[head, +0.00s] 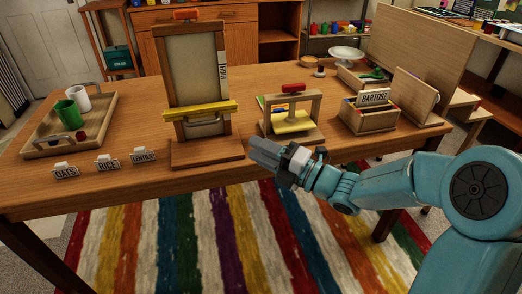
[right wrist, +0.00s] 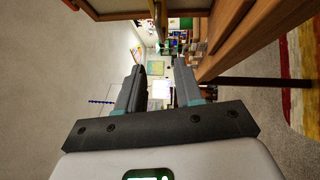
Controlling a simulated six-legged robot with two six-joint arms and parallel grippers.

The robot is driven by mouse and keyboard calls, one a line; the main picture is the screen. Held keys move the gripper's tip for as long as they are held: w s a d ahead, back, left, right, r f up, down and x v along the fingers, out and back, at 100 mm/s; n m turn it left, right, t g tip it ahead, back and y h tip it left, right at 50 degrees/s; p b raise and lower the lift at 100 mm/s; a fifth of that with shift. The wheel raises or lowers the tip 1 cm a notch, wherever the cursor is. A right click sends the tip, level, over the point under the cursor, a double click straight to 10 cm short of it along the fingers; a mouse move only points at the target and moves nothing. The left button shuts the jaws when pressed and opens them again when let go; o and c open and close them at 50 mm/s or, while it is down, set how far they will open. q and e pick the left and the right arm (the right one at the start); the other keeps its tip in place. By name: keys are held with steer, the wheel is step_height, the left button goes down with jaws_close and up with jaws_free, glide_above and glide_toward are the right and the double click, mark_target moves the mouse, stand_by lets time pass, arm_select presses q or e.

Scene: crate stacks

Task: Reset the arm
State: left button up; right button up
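My right arm comes in from the right in the head view. Its gripper (head: 266,153) is in front of the table's front edge, at about table height, and points left. In the right wrist view the two fingers of the right gripper (right wrist: 159,75) stand apart with nothing between them. Whether it touches the table cannot be told, but no contact shows. My left arm and left gripper are not in view.
The wooden table (head: 135,180) holds a tray (head: 42,152) with mugs, small label signs (head: 107,162), a framed stand (head: 206,155) with a yellow bar, a small wooden rack (head: 314,110) and a crate (head: 368,122) labelled BARTOSZ. A striped rug (head: 215,240) lies in front.

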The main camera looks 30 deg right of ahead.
stand_by(0.4)
steer(key=s+a+f+m+g+h, duration=0.1)
steer(key=a+f+m+g, duration=0.35)
steer(key=f, duration=0.95)
steer(key=s+a+f+m+g+h, duration=0.15)
steer(key=a+f+m, duration=0.45)
steer(key=a+f, duration=0.6)
steer(key=s+d+f+m+g+h, duration=0.25)
steer(key=s+f+m+g, duration=0.75)
steer(key=s+f+m, duration=0.75)
step_height(320, 180, up, 23)
steer(key=s+p, duration=0.1)
steer(key=p, duration=2)
steer(key=shift+s+a+n+g+p, duration=0.3)
steer(key=shift+s+a, duration=0.05)
steer(key=shift+s, duration=0.05)
